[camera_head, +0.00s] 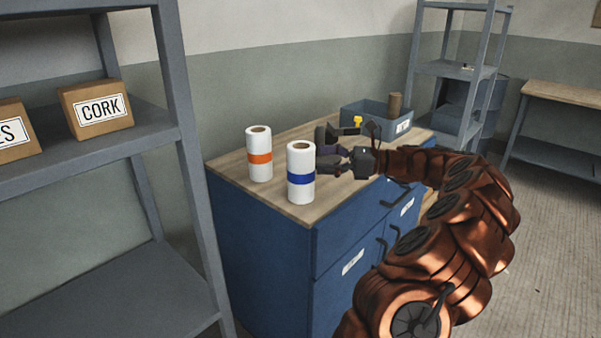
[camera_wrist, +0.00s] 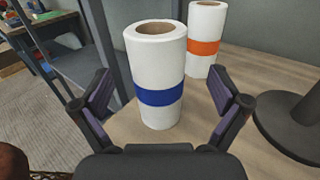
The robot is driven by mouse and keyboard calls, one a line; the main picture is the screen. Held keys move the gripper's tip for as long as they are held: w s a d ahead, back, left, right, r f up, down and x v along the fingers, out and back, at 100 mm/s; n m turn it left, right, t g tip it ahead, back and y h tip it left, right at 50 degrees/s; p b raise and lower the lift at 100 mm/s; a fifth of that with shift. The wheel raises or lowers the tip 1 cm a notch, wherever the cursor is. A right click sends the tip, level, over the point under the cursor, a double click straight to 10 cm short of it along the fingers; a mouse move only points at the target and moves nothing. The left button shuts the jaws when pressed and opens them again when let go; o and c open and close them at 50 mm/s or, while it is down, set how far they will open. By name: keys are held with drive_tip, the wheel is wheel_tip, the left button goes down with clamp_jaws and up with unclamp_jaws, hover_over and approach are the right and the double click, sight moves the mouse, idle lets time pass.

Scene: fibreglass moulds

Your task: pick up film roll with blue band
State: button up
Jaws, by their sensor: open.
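The film roll with the blue band (camera_head: 301,172) stands upright near the front left corner of the blue cabinet's wooden top (camera_head: 247,191). It is white with a cardboard core. In the wrist view the blue-banded roll (camera_wrist: 158,75) stands upright ahead of my gripper (camera_wrist: 162,100), between the lines of the two spread fingers. My gripper (camera_head: 322,152) is open and shows just right of the roll in the head view. Whether the fingers touch the roll is unclear.
A similar white roll with an orange band (camera_head: 259,154) stands behind and left, also in the wrist view (camera_wrist: 204,40). A dark round-based object (camera_wrist: 292,122) stands right of my gripper. A grey bin (camera_head: 372,113) is at the back. A grey shelf (camera_head: 176,95) stands left.

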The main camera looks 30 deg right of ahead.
sight(301, 156)
drive_tip(key=x, duration=0.5)
drive_tip(key=shift+a, duration=0.3)
drive_tip(key=shift+d, duration=0.1)
drive_tip(key=c, duration=1.6)
drive_tip(key=shift+r, duration=0.1)
drive_tip(key=shift+c, duration=0.3)
drive_tip(key=shift+r, duration=0.1)
